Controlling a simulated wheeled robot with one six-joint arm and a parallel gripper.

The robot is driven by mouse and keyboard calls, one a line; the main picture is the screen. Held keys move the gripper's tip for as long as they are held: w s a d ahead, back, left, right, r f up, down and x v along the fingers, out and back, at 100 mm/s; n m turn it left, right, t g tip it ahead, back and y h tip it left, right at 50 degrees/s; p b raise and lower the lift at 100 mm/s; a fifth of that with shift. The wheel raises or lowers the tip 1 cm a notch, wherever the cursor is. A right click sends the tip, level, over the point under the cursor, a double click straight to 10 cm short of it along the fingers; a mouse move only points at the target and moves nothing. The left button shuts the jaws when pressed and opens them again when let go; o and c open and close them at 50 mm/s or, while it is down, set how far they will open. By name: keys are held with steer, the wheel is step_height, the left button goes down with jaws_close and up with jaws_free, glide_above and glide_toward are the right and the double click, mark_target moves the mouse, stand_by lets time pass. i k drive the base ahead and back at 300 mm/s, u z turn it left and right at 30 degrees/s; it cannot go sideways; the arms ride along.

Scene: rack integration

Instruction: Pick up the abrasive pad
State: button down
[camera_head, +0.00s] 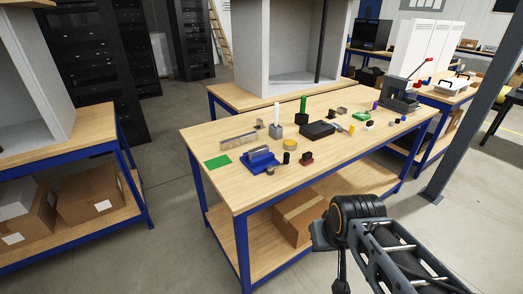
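A flat, thin green rectangle (218,162) lies on the near left corner of the wooden workbench top (228,190); it looks like the abrasive pad, though its texture is too small to make out. It lies flat with clear wood around it, left of a blue tool (262,160). My arm shows at the lower right, in front of the bench and well away from the green piece. I cannot make out gripper fingers in this view, and nothing visible is held.
The bench carries several small items: a grey ruler-like bar (239,139), a yellow roll (290,145), a black box (317,130) and a grey vise with a red handle (398,95). A cardboard box (300,215) sits on the lower shelf. A grey post (470,110) stands at right.

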mark_target(306, 159)
steer(key=z, duration=0.3)
steer(key=i, duration=1.2)
steer(key=u, duration=0.55)
